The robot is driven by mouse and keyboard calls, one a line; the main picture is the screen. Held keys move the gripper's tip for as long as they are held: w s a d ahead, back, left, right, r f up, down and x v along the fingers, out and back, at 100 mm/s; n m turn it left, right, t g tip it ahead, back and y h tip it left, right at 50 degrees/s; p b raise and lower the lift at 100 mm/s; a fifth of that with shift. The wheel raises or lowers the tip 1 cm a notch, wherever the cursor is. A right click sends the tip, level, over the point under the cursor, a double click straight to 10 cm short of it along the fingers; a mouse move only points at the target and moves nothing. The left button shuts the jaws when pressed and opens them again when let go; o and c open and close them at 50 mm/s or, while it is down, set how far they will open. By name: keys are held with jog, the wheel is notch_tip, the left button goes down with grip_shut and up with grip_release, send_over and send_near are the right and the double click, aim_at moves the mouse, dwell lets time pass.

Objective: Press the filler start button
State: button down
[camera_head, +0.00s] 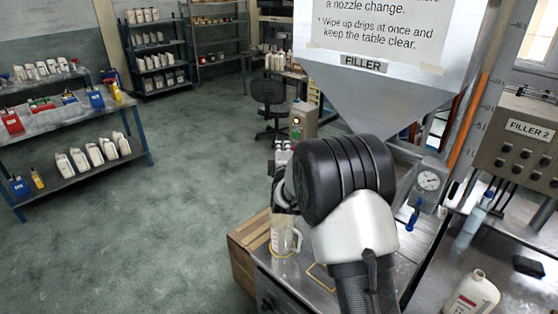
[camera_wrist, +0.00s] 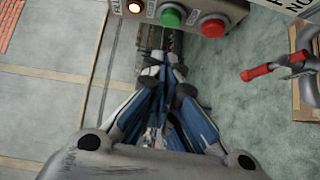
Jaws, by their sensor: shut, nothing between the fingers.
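The filler's control box (camera_head: 305,117) stands beyond my gripper in the head view. In the wrist view, the box (camera_wrist: 190,5) crosses the top edge with a lit amber lamp (camera_wrist: 134,7), a green button (camera_wrist: 171,16) and a red button (camera_wrist: 213,26). The green button also shows small in the head view (camera_head: 297,133). My gripper (camera_wrist: 168,48) is shut and empty, its fingertips just below the green button in the picture. I cannot tell whether they touch the box. In the head view, my gripper (camera_head: 283,150) is partly hidden behind my wrist.
The filler hopper (camera_head: 385,100) hangs above my arm. A red-handled valve (camera_wrist: 272,69) is at the right in the wrist view.

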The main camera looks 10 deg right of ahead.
jog(key=s, duration=0.5)
jog(key=shift+s+a, duration=0.2)
jog(key=shift+a, duration=0.1)
jog(key=s+a+m+g+y+b, duration=0.25)
jog(key=s+m+g+b, duration=0.45)
jog(key=s, duration=1.3)
jog(key=s+d+f+m+g+b, duration=0.1)
jog(key=s+f+m+g, duration=0.2)
jog(key=s, duration=1.1)
jog(key=s+f+m+g+b, duration=0.2)
jog(key=s+f+m, duration=0.3)
jog(key=s, duration=0.8)
jog(key=shift+s+d+m+g, duration=0.35)
jog(key=shift+d+m+g, duration=0.05)
jog(key=shift+m, duration=0.1)
